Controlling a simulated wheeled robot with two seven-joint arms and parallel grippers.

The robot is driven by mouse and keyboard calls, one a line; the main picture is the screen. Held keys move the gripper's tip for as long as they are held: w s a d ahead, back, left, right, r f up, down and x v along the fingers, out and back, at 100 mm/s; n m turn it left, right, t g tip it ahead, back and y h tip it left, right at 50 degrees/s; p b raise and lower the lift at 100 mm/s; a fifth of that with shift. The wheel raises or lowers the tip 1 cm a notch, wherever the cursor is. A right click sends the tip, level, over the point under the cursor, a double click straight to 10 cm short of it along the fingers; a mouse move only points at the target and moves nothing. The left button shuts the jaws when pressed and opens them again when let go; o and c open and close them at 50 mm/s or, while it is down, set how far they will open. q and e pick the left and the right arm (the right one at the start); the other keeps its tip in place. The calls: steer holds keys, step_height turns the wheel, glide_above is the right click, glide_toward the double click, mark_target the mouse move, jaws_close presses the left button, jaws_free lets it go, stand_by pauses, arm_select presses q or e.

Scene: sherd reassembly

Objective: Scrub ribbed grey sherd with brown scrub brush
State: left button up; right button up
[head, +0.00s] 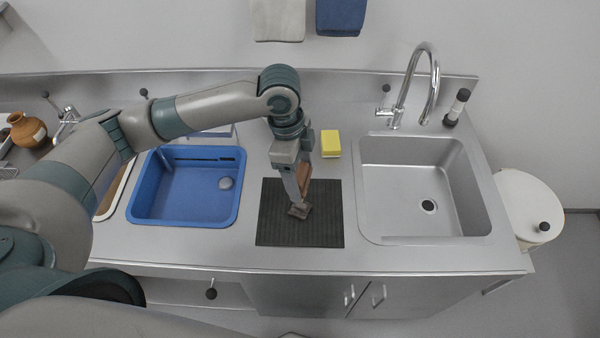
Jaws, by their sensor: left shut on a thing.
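The black ribbed mat (327,222) lies on the steel counter. A small grey-brown piece, which looks like the ribbed grey sherd (299,211), is on the mat at the tips of my left gripper (297,193). My left gripper points down over the mat and is shut on a brown thing, apparently the scrub brush (305,174), which shows beside its finger. The fingers partly hide it, and I cannot tell whether it touches the sherd. My right gripper is not in view.
A yellow sponge (330,143) lies behind the mat. A steel sink (400,195) with a tall tap (433,75) is to the right. The counter front is clear.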

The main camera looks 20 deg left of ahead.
arm_select(q)
steer(key=shift+f+b, duration=0.95)
steer(key=shift+f, duration=0.15)
steer(key=n, duration=0.1)
steer(key=a+r+n+b, duration=0.1)
steer(key=shift+w+r+n, duration=0.15)
steer(key=shift+w+n, duration=0.1)
steer(key=shift+n, duration=0.15)
steer(key=a+r+n+t+y+b, duration=0.1)
steer(key=a+r+n+b, duration=0.3)
steer(key=n, duration=1)
step_height(320, 180, up, 3)
steer(key=shift+s+a+f+n+t+y+b, duration=0.2)
steer(key=shift+a+n+t+y+b, duration=0.15)
steer(key=shift+b, duration=0.55)
steer(key=shift+w+d, duration=0.1)
